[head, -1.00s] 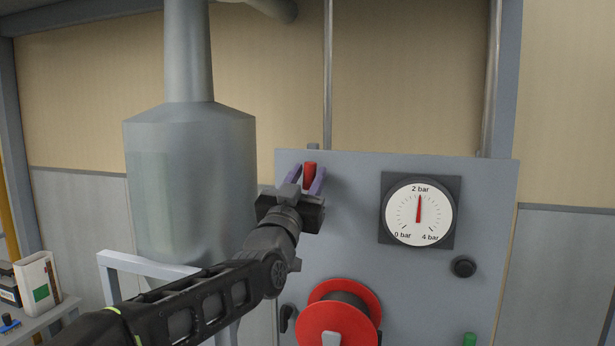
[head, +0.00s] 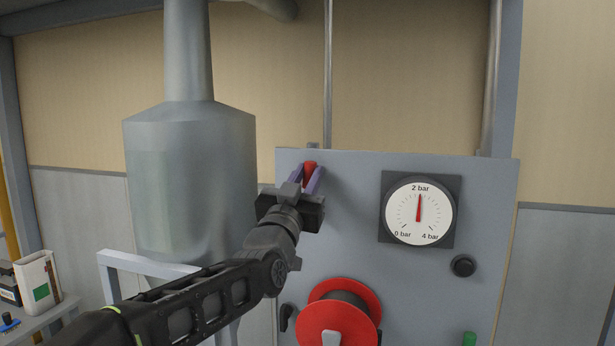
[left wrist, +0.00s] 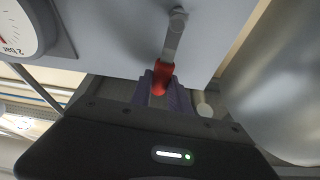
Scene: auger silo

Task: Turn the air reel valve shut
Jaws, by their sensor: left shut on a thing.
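The valve's red handle (head: 310,168) is at the upper left of the grey panel. In the left wrist view its red grip (left wrist: 161,78) sits at the end of a grey lever (left wrist: 174,38) that runs to a round pivot on the panel. My left gripper (head: 308,181) is shut on the red grip, with a purple finger on each side of it. The fingers also show in the left wrist view (left wrist: 160,92). The gripper hides part of the lever in the head view. My right gripper is not in view.
The grey panel (head: 400,290) also carries a pressure gauge (head: 419,211) with its needle near 2 bar, a black knob (head: 463,266), a red hose reel (head: 338,318) and a green knob (head: 469,339). A grey silo (head: 190,185) stands left of the panel.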

